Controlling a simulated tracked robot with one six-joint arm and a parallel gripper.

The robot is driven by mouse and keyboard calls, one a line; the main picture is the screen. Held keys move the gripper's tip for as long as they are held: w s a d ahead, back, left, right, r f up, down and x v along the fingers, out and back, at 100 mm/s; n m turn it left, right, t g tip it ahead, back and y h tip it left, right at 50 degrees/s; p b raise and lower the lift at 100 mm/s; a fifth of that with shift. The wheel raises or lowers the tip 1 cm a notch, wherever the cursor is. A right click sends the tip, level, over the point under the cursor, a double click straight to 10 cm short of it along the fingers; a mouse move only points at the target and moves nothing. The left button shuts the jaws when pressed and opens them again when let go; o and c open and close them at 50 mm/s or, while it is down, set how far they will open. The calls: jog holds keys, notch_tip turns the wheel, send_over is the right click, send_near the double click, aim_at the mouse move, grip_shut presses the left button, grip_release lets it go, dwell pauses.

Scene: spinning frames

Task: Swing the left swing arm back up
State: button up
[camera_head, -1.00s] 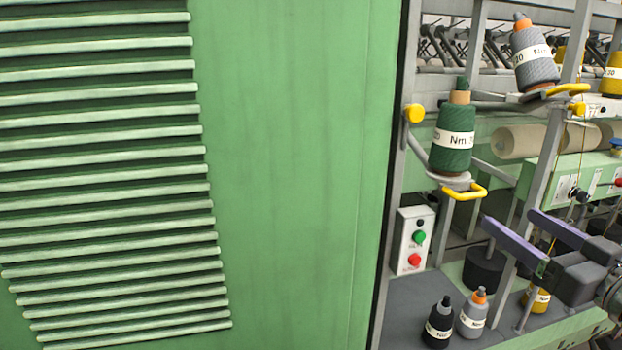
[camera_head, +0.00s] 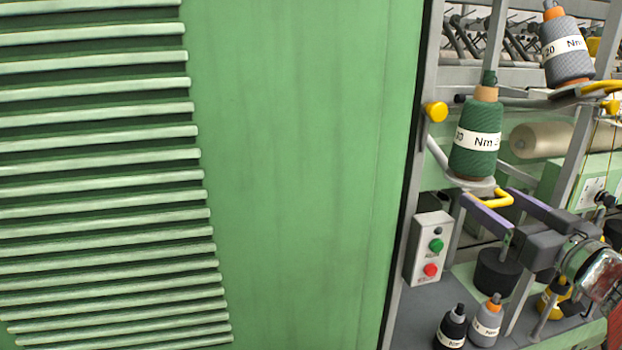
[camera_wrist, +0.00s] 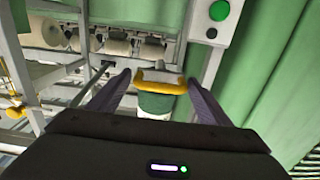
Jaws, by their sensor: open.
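The left swing arm (camera_head: 438,155) is a grey bar that slopes down and right from near a yellow knob (camera_head: 435,112). Its end carries a green yarn bobbin (camera_head: 475,140) with a white "Nm" label, standing nearly upright. A yellow handle (camera_head: 497,199) sticks out at the front of this end. My gripper (camera_head: 488,195) is open, with its two purple fingers pointing at the handle. In the wrist view the yellow handle (camera_wrist: 158,82) lies between the fingertips, with the bobbin behind it. I cannot tell whether a finger touches the handle.
Another arm at the upper right carries a grey bobbin (camera_head: 566,50). A control box (camera_head: 428,248) with green and red buttons stands just left of my gripper. Small bobbins (camera_head: 487,322) stand on the ledge below. A large green panel (camera_head: 300,170) fills the left.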

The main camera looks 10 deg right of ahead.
jog(key=shift+d+r, duration=0.1)
jog(key=shift+d, duration=0.05)
jog(key=c, duration=1.2)
